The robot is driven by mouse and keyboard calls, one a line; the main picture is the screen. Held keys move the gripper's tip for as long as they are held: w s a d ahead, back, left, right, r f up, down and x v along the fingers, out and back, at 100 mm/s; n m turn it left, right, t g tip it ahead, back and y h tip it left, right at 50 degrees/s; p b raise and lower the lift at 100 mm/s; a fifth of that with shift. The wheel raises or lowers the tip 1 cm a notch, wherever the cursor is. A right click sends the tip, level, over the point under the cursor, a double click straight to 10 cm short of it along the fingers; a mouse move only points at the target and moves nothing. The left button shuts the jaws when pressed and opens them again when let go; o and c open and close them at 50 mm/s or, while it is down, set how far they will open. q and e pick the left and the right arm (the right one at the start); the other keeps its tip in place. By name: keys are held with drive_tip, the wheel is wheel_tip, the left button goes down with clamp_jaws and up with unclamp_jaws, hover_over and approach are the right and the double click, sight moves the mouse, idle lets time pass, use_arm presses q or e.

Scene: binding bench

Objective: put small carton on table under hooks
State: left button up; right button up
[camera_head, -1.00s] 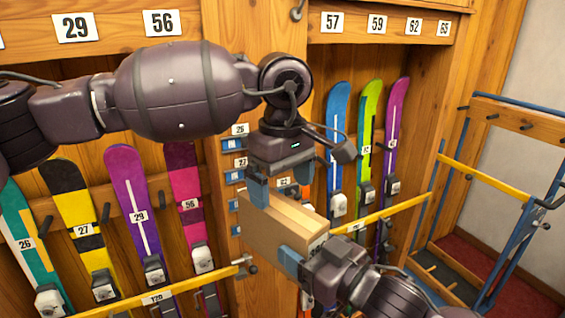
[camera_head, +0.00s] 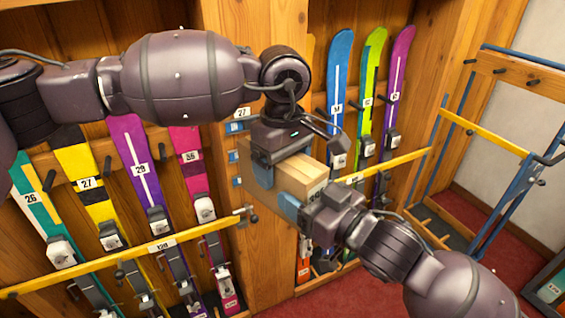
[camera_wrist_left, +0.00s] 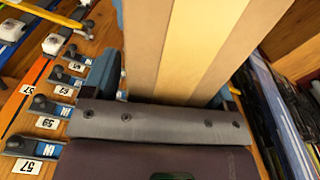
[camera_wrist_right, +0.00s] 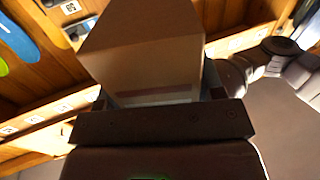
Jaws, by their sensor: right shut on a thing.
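The small carton (camera_head: 298,178), a light-brown box with a paler band and a label on its end, is held in the air in front of a wooden post. My left gripper (camera_head: 282,167) is over its upper part, with blue fingers on either side; it looks open around the carton. In the left wrist view the carton (camera_wrist_left: 195,50) stands between the fingers. My right gripper (camera_head: 303,200) is shut on the carton's lower near end. The carton (camera_wrist_right: 145,45) fills the right wrist view's middle. No table can be made out.
Wooden bays hold upright skis (camera_head: 140,165) behind yellow bars (camera_head: 150,248). A blue-and-wood rack with dark hooks (camera_head: 500,75) stands at the right by the wall. Red floor (camera_head: 480,220) shows below. A dark-framed thing (camera_head: 548,285) is cut off at the lower right.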

use_arm(q)
drive_tip(key=c, duration=0.7)
drive_tip(key=shift+c, duration=1.1)
use_arm(e)
drive_tip(key=o, duration=1.1)
